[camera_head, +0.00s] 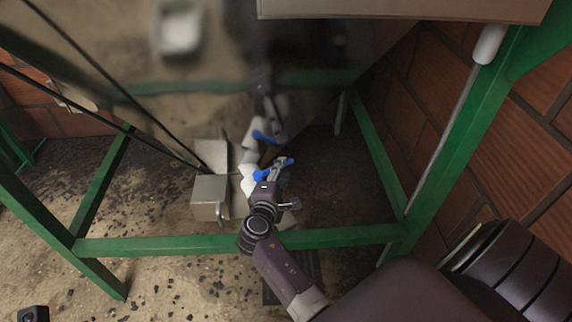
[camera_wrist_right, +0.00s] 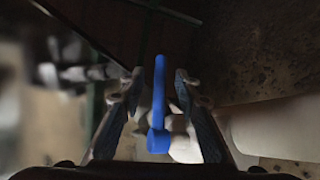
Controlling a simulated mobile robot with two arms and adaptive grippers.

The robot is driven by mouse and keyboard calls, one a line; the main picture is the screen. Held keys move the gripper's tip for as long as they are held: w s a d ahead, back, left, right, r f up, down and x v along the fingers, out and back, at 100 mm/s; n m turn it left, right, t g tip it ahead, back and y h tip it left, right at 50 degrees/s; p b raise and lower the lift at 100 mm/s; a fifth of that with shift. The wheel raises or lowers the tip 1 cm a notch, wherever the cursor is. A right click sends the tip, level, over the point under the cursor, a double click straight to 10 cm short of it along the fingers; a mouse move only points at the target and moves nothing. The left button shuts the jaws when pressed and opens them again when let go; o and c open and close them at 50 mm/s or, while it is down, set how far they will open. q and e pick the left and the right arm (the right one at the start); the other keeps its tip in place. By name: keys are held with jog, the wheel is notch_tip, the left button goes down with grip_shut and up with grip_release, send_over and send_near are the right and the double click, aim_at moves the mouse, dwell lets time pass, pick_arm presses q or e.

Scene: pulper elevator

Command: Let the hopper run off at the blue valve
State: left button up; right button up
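The blue valve handle (camera_head: 288,163) shows inside the green frame, beside a pale pipe (camera_head: 248,180). In the right wrist view the blue handle (camera_wrist_right: 159,100) stands between the two fingers, with a gap on each side. My right gripper (camera_head: 280,172) reaches over the green bar to the handle; its fingers (camera_wrist_right: 159,78) are open around it and not visibly touching. A large smooth metal surface (camera_head: 170,85), apparently the hopper wall, fills the upper middle and seems to mirror the blue handle and gripper. My left gripper is not in view.
A green bar (camera_head: 180,245) crosses in front, below my right arm. A grey metal box (camera_head: 210,197) stands left of the valve. A green post (camera_head: 455,140) and a brick wall (camera_head: 540,110) are at the right.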

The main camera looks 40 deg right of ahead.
jog(key=shift+b+x, duration=0.6)
jog(key=shift+x, duration=1.8)
jog(key=shift+a, duration=0.1)
jog(key=shift+c, duration=0.2)
grip_shut()
